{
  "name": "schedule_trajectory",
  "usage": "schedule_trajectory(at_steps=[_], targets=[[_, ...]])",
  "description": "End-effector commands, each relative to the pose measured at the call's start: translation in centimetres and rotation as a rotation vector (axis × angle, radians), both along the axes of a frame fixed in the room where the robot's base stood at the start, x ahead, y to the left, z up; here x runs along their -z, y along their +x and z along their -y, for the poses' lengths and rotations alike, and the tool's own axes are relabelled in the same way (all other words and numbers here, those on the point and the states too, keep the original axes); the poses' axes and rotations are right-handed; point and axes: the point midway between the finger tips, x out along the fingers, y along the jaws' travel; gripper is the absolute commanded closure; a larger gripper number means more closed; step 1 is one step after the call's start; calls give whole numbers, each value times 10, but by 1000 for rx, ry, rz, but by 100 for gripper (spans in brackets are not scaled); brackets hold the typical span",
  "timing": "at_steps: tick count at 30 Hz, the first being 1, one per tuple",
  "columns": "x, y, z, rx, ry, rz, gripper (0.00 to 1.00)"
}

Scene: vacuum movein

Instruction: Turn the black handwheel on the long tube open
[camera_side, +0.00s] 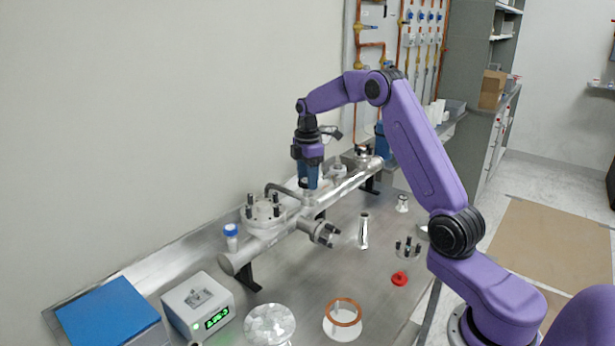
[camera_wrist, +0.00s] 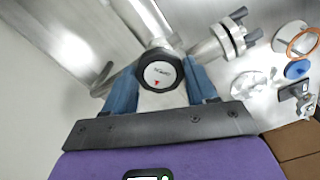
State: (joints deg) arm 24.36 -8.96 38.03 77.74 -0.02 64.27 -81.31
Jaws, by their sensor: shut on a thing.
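The black handwheel (camera_wrist: 160,74) shows in the wrist view as a round knob with a pale printed cap and a small red mark. It sits on the long silver tube (camera_wrist: 146,16), which also shows in the side view (camera_side: 345,187) running diagonally along the bench. My gripper (camera_wrist: 160,66) points down over the tube, with one blue finger on each side of the handwheel, shut on it. In the side view my gripper (camera_side: 308,184) hides the handwheel. Whether the valve is open does not show.
A flanged side port (camera_side: 320,232) and a bolted top flange (camera_side: 263,211) are close by on the tube. A blue-capped bottle (camera_side: 231,236), a display box (camera_side: 198,305) and a copper ring (camera_side: 343,312) stand nearer the front. Loose fittings lie right of the tube.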

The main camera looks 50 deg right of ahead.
Motion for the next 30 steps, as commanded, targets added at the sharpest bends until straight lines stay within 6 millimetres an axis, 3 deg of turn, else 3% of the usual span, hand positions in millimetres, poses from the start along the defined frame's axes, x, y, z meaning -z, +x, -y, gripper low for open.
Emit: schedule_trajectory(at_steps=[30], targets=[[-2,2,0,-966,-3,5,74]])
